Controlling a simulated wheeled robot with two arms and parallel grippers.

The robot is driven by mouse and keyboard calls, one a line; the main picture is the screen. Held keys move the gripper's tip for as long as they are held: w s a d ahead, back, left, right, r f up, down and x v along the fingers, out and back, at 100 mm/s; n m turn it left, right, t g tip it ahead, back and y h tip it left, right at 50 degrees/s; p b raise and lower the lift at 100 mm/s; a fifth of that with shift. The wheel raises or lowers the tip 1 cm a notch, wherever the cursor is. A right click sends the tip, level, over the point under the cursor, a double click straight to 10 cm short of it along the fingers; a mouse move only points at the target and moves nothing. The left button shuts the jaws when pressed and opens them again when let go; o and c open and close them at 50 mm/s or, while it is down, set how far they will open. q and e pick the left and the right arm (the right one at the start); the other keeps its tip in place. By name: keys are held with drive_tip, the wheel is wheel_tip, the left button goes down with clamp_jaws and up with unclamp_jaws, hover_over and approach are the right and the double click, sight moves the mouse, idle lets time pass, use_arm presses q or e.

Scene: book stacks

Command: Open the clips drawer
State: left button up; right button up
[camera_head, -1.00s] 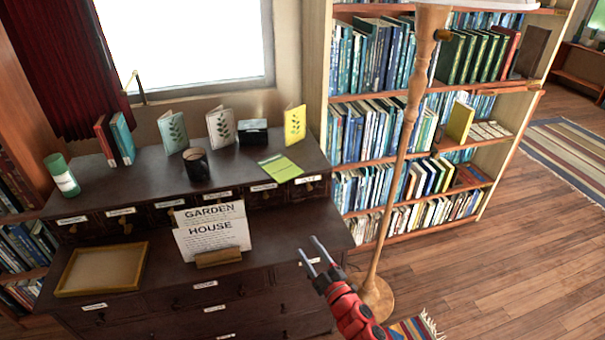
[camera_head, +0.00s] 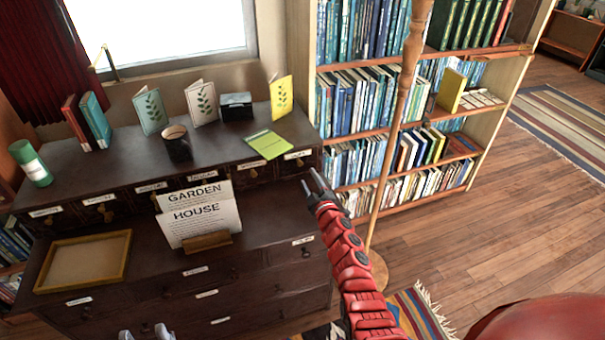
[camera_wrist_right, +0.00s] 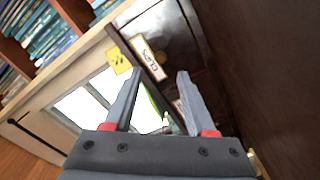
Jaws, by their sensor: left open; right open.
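The label "CLIPS" (camera_wrist_right: 148,58) shows at an angle in the right wrist view, on a dark drawer front. In the head view this seems to be the rightmost small drawer (camera_head: 298,161) in the upper row of the dark cabinet (camera_head: 262,210); its label is too small to read there. The drawer looks shut. My right gripper (camera_head: 312,182) is open and empty, just in front of and below that drawer; its fingers (camera_wrist_right: 155,100) point toward the label. My left gripper (camera_head: 146,334) is open at the bottom edge, mostly out of view.
A sign (camera_head: 200,212) and a wooden tray (camera_head: 85,262) stand on the cabinet's lower ledge. Cards, a mug (camera_head: 177,146), books and a green booklet (camera_head: 268,144) are on top. A lamp pole (camera_head: 395,130) and bookshelf (camera_head: 465,150) stand to the right.

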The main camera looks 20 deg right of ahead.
sight(301, 165)
drive_tip(key=w+b, duration=0.4)
drive_tip(key=w, duration=0.1)
drive_tip(key=shift+w+a+f, duration=0.1)
drive_tip(key=shift+w+f, duration=0.1)
drive_tip(key=shift+f, duration=0.15)
drive_tip(key=shift+w+r+b, duration=0.25)
drive_tip(key=shift+w+b, duration=0.4)
drive_tip(key=shift+w, duration=0.05)
clamp_jaws()
idle(0.5)
